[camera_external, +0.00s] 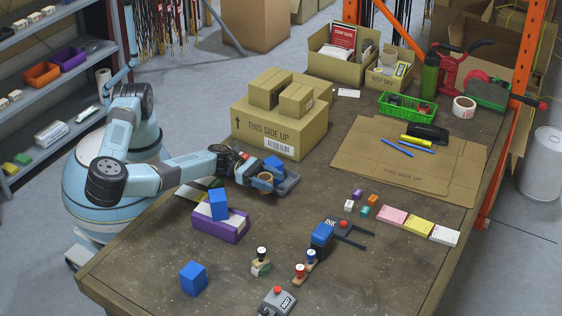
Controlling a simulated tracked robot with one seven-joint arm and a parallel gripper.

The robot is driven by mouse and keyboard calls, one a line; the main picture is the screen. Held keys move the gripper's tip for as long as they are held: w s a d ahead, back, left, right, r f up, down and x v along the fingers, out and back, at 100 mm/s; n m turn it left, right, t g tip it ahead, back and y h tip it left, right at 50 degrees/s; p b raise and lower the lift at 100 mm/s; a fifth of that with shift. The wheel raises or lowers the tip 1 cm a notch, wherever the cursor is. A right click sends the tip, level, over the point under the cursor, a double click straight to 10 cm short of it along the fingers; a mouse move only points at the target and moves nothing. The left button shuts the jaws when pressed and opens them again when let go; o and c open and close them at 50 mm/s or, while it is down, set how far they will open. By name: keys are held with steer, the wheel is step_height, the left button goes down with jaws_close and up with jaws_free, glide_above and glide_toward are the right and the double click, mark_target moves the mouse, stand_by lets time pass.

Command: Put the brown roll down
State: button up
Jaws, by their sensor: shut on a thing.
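A small brown roll (265,178) is at the end of my arm, with its round face showing. My gripper (272,182) is shut on it, low over the table just in front of the large cardboard box. The fingers partly cover the roll, and I cannot tell whether it touches the tabletop. A blue block (273,163) shows right behind the gripper.
A large cardboard box (262,135) with smaller boxes on top stands behind the gripper. A purple box (220,226) with a blue block (217,203) on it is at front left. Stamps (261,262) stand at the front. The tabletop right of the gripper is clear.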

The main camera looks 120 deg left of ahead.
step_height(320, 180, up, 28)
steer(key=w+a+f+n+g+y, duration=0.3)
steer(key=w+a+n+y, duration=0.15)
steer(key=a, duration=0.65)
steer(key=w+a+f+n+g+y, duration=0.2)
steer(key=w+a+n+g+y, duration=0.3)
steer(key=a, duration=0.7)
steer(key=w+a+f+n+g+y, duration=0.2)
steer(key=a+f+n+y, duration=0.15)
steer(key=a+y, duration=0.55)
steer(key=s+a+r+n+g, duration=0.1)
steer(key=s+a+n+g, duration=0.15)
steer(key=a+g, duration=0.3)
steer(key=s+a+r+n+g+h, duration=0.1)
steer(key=s+a+n+g, duration=0.1)
steer(key=a+n+g, duration=0.3)
steer(key=s+a+r+n+g, duration=0.1)
steer(key=s+a+g, duration=0.15)
steer(key=a, duration=0.45)
steer(key=s+a+r+n+g+h, duration=0.5)
steer(key=s+a+n+g+h, duration=0.1)
steer(key=s+n+g+h, duration=0.4)
steer(key=shift+m+g+y, duration=0.35)
steer(key=shift+m+g, duration=0.1)
steer(key=shift+g, duration=0.05)
step_height(320, 180, down, 32)
steer(key=shift+f, duration=0.2)
steer(key=shift+f, duration=0.5)
steer(key=o, duration=1.1)
steer(key=shift+s+f, duration=0.1)
